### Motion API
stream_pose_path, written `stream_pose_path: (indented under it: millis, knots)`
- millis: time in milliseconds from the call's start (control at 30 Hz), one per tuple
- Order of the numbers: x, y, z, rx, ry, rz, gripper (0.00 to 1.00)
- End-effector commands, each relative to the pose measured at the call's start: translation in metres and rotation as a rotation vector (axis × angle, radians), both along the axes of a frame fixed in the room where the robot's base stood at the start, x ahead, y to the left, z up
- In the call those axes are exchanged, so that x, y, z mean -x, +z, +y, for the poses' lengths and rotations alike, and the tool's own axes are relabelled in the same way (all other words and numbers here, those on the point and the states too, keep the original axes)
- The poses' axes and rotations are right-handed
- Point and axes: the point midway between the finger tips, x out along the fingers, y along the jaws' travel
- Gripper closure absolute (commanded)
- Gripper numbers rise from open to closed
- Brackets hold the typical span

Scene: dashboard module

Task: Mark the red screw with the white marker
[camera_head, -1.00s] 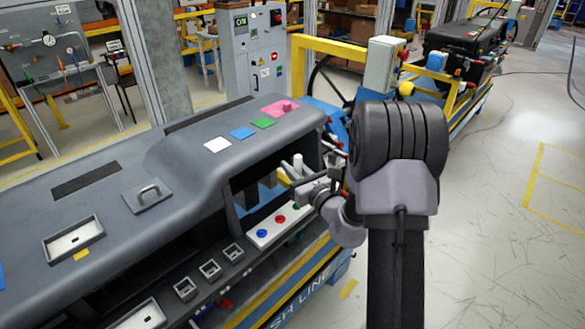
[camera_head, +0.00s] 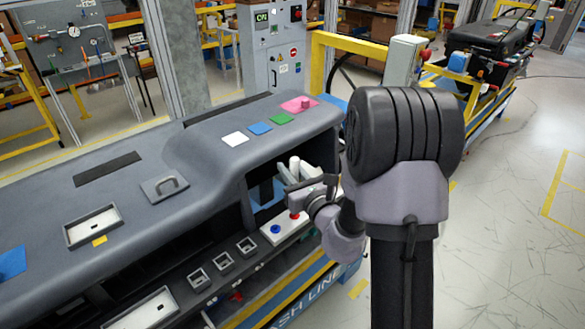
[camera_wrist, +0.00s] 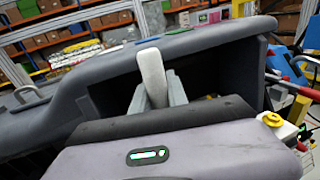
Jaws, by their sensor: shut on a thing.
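My gripper (camera_head: 289,172) is shut on the white marker (camera_head: 294,164), inside the open bay of the grey dashboard. In the wrist view the white marker (camera_wrist: 152,75) stands up between the two grey fingers of my gripper (camera_wrist: 155,95). Its lower end is hidden. The red screw (camera_head: 294,214) sits on the white panel (camera_head: 281,241) at the bottom of the bay, just below my wrist in the head view. I cannot tell the gap between marker and screw. The blue screw (camera_head: 275,229) is to its left, and my wrist covers the panel's right part.
The dashboard top (camera_head: 195,150) overhangs the bay. White (camera_head: 235,139), blue (camera_head: 259,128), green (camera_head: 281,119) and pink (camera_head: 299,104) patches lie on it. Small square pockets (camera_head: 223,261) line the front ledge. A yellow knob (camera_wrist: 271,119) shows right in the wrist view.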

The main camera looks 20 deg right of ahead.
Motion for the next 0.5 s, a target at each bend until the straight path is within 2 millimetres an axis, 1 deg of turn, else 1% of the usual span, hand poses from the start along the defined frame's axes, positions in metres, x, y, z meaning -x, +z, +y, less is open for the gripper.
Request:
stream_pose_path:
  millis: [167,500]
  knots:
    - [0.0,-0.007,0.0,0.0,0.0,0.0,1.0]
    - [0.0,-0.039,0.0,0.0,0.0,0.0,1.0]
